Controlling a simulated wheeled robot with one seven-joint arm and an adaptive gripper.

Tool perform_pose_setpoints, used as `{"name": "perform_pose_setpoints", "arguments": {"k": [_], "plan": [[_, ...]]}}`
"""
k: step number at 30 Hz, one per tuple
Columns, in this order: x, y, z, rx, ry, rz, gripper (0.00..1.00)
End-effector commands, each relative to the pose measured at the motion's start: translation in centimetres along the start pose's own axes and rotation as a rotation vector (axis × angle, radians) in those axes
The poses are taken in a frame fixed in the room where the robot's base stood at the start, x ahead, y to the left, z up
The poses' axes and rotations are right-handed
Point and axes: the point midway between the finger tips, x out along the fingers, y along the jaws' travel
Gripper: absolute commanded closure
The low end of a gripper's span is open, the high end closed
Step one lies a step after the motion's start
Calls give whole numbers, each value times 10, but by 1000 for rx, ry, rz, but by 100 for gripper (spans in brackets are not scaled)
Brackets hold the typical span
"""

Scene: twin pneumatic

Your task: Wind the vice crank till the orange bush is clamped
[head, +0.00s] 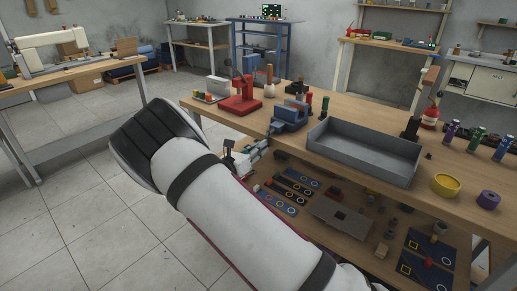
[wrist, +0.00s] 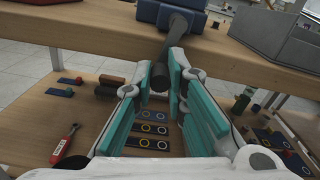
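The blue vice (head: 290,116) stands at the front edge of the workbench. In the wrist view its blue body (wrist: 172,14) is at the top, and a dark crank (wrist: 178,32) comes down from it towards me. The crank's rounded end lies between the teal-padded tips of my gripper (wrist: 160,72). The pads stand close on either side of it, and I cannot tell whether they press on it. In the head view my gripper (head: 262,148) is small, just in front of the vice and partly hidden by my arm. I cannot make out the orange bush clearly in either view.
A grey open tray (head: 365,150) stands right of the vice and a red press (head: 240,100) left of it. A yellow ring (head: 446,184) and several bottles are farther right. The bench's lower shelf (wrist: 95,120) under my gripper holds strips and tools.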

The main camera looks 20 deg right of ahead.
Motion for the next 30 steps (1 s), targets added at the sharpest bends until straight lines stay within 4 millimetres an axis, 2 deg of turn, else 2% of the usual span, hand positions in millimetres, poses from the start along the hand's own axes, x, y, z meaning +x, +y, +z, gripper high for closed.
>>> {"name": "perform_pose_setpoints", "arguments": {"k": [8,20,30], "plan": [[0,1,0,27,0,0,100],[0,13,8,365,2,0,100],[-1,14,8,383,2,0,100]]}}
